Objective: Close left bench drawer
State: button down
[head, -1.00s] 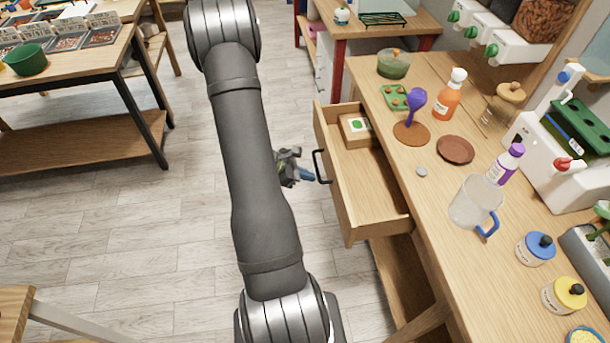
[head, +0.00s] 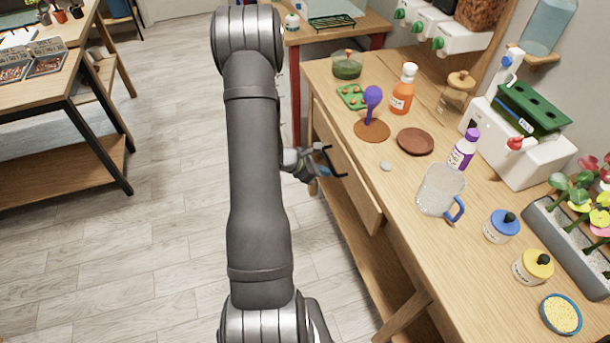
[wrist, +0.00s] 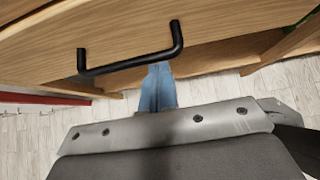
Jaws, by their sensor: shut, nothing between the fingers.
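The left bench drawer (head: 350,170) is pushed in almost to the bench, and its inside no longer shows in the head view. Its front looks slightly proud of the bench edge; I cannot tell whether a small gap remains. The wooden drawer front (wrist: 215,25) fills the top of the wrist view, with its black bar handle (wrist: 130,66) across it. My gripper (head: 325,172) is at the drawer front by the handle. In the wrist view its blue fingers (wrist: 157,88) are together and empty, just below the handle; contact with the front is hidden.
A lower shelf and legs lie under the drawer. The floor (head: 170,240) to the left is clear.

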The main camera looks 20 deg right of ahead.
aim_at(343, 171)
jog(key=shift+d, duration=1.55)
jog(key=shift+d+r, duration=0.1)
jog(key=shift+d, duration=0.05)
jog(key=a+r, duration=0.2)
jog(key=a, duration=0.4)
jog(key=a+r, duration=0.3)
jog(key=a, duration=0.3)
jog(key=shift+a+r, duration=0.2)
jog(key=shift+r, duration=0.05)
